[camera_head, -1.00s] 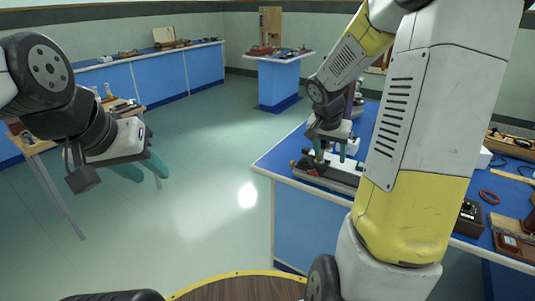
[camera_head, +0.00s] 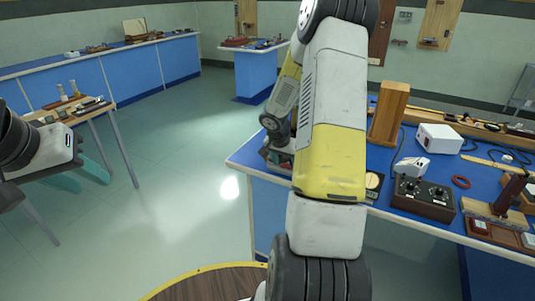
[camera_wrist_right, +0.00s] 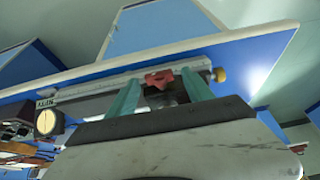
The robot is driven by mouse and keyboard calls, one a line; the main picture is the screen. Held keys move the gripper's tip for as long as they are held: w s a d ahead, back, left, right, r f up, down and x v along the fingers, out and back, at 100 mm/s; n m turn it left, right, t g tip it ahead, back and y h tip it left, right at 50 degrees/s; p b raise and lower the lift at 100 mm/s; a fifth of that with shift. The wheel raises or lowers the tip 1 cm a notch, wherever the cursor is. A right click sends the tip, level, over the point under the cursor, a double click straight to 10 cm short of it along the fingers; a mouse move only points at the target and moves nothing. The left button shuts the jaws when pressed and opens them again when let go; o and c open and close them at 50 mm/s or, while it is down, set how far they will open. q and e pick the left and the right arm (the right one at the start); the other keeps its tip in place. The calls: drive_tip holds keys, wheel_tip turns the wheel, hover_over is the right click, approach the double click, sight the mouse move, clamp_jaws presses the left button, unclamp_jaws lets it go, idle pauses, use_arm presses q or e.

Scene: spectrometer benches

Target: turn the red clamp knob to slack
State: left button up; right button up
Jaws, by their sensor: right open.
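The red clamp knob (camera_wrist_right: 159,79) shows in the right wrist view, on a long grey rail (camera_wrist_right: 95,90) along the blue bench's edge. My right gripper (camera_wrist_right: 161,84) is open, with one green finger on each side of the knob. I cannot tell whether either finger touches it.
The blue bench (camera_head: 415,222) carries a dark box with dials (camera_head: 423,198), a white box (camera_head: 438,139), a wooden block (camera_head: 389,113) and a red ring (camera_head: 460,182). A brass knob (camera_wrist_right: 219,75) sits at the rail's end. Open floor lies left of the bench.

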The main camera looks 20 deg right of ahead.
clamp_jaws()
idle(0.3)
drive_tip(key=shift+w+a, duration=0.1)
drive_tip(key=shift+w+a+f+n+g+h, duration=0.1)
drive_tip(key=shift+w+a+n+g+h, duration=0.1)
drive_tip(key=shift+g+h, duration=0.4)
drive_tip(key=shift+w+a+n+g+h, duration=0.1)
drive_tip(key=shift+n+g+h, duration=0.1)
drive_tip(key=shift+g+h, duration=0.35)
drive_tip(key=g+h, duration=0.2)
drive_tip(key=n+g+h, duration=0.1)
drive_tip(key=shift+w+a+f+g+h, duration=0.2)
drive_tip(key=shift+w+f+g+h, duration=0.05)
drive_tip(key=shift+w+f+g, duration=0.1)
drive_tip(key=shift+w+a+f+n+g+h, duration=0.1)
drive_tip(key=shift+f+n+g+h, duration=0.25)
drive_tip(key=shift+g+h, duration=0.65)
drive_tip(key=shift+f+n+g+h, duration=0.15)
drive_tip(key=shift+n+g+h, duration=0.5)
drive_tip(key=shift+h, duration=0.6)
drive_tip(key=shift+w+a+f+n+g+h, duration=0.1)
drive_tip(key=shift+f+n+g+h, duration=0.25)
drive_tip(key=shift+g+h, duration=0.65)
drive_tip(key=shift+h, duration=0.25)
